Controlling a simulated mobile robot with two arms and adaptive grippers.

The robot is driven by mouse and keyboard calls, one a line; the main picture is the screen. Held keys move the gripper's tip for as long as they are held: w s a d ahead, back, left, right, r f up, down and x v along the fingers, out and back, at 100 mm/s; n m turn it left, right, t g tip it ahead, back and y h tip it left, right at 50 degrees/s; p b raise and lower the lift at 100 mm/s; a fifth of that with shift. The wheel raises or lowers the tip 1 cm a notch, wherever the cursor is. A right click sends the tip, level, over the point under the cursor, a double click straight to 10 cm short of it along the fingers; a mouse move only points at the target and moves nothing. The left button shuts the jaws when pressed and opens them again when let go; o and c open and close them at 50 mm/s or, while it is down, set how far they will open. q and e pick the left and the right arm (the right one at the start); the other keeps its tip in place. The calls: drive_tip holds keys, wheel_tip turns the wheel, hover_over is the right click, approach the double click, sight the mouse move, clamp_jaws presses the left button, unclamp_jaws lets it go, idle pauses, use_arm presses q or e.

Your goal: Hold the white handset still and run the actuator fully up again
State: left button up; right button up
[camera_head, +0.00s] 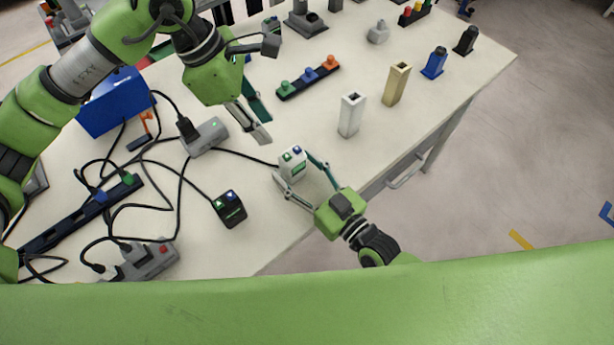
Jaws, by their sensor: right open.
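The white handset (290,168) stands on the table, with a green and a blue button on its top. My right gripper (304,178) is open, with one finger at the handset's lower left and the other to its right. I cannot tell whether either finger touches it. My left gripper (267,129) is above and left of the handset, with its fingers apart and nothing seen between them. A cable runs from the handset to a grey box (205,137) on its left. I cannot tell for sure which object is the actuator.
A black handset (230,208) stands at the lower left among loose cables. A blue box (114,102) and a black power strip (66,226) lie further left. White (351,115) and tan (397,84) hollow posts stand right of my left gripper. Bare tabletop surrounds the posts.

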drive_tip(key=c, duration=1.3)
use_arm(q)
clamp_jaws()
use_arm(e)
drive_tip(key=shift+o, duration=0.2)
